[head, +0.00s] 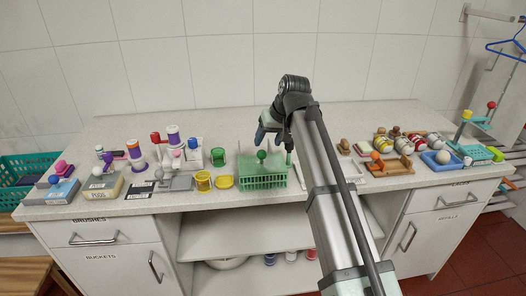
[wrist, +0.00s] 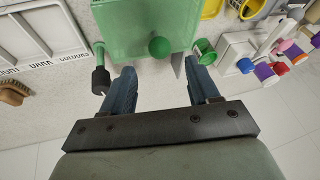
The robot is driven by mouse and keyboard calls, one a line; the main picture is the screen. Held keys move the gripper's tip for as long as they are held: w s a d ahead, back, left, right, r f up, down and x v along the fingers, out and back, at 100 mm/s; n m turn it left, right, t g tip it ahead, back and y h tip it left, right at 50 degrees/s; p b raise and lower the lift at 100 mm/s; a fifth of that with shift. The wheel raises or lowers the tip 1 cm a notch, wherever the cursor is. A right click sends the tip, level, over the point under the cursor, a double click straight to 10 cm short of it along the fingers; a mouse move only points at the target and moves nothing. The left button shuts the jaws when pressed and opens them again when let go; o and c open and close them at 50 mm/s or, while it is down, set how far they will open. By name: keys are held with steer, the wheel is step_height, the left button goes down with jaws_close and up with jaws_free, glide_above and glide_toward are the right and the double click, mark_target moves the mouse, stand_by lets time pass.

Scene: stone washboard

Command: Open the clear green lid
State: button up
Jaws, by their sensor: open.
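A clear green box (head: 264,181) stands near the counter's front edge in the head view. Its clear green lid (wrist: 130,24) fills the top middle of the wrist view and looks shut. A round green knob (head: 261,154) stands on the lid; it also shows in the wrist view (wrist: 159,47). My gripper (head: 269,133) is above and behind the box, fingers pointing down. In the wrist view my gripper (wrist: 162,80) is open and empty, its fingers apart on either side of the knob's line. I see no contact with the knob or lid.
A dark-tipped green post (wrist: 100,75) stands close to my left finger in the wrist view. A green cup (wrist: 203,52) is close to the right finger.

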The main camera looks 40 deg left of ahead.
mark_target(263, 151)
steer(key=x, duration=0.6)
steer(key=shift+a+f, duration=0.1)
steer(key=shift+f, duration=0.2)
steer(key=shift+c, duration=0.3)
jaws_close()
